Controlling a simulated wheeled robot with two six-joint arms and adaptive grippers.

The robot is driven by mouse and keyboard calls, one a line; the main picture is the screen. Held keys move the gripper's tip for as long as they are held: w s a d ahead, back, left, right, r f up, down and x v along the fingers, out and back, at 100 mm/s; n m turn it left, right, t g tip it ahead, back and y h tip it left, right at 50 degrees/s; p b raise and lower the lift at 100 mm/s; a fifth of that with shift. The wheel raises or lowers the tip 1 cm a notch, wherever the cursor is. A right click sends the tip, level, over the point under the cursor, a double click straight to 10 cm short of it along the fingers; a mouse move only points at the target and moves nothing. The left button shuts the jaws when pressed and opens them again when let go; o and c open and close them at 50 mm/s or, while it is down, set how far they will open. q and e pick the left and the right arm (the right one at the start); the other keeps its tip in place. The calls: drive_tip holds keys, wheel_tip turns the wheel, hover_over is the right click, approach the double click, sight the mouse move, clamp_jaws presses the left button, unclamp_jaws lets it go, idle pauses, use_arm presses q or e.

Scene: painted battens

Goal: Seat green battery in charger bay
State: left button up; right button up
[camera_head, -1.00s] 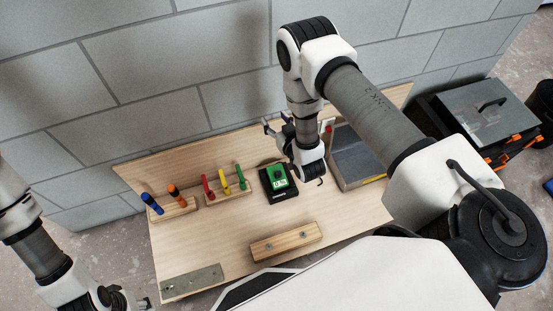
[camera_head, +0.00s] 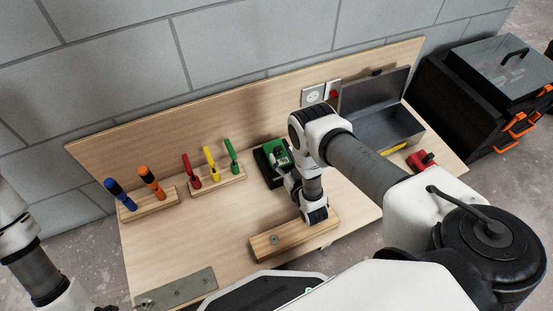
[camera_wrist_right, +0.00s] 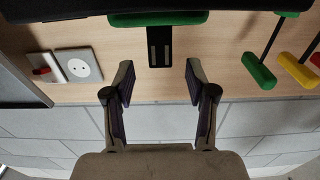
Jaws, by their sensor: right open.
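The green battery (camera_head: 276,152) sits on the black charger (camera_head: 266,168) at the back middle of the bench; I cannot tell whether it is fully seated. My right gripper (camera_head: 284,180) is just in front of the charger, and the arm hides part of it. In the right wrist view, the open, empty fingers of my right gripper (camera_wrist_right: 158,82) point at a black slotted piece (camera_wrist_right: 160,46) below a green edge of the battery (camera_wrist_right: 158,19), with a gap between.
Wooden racks hold coloured-handled tools (camera_head: 214,170) and blue and orange ones (camera_head: 133,194) on the left. A wooden batten (camera_head: 275,240) lies in front. An open metal box (camera_head: 385,128) and a red object (camera_head: 421,160) are at right. A socket (camera_head: 313,95) is on the back panel.

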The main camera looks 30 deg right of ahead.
sight(279, 150)
drive_tip(key=w+b, duration=0.2)
drive_tip(key=w, duration=0.2)
drive_tip(key=shift+w+f, duration=0.15)
drive_tip(key=shift+w, duration=0.1)
drive_tip(key=shift+w+d, duration=0.1)
drive_tip(key=shift+w, duration=0.05)
drive_tip(key=shift+r, duration=0.2)
drive_tip(key=shift+c, duration=0.3)
clamp_jaws()
drive_tip(key=shift+r, duration=0.1)
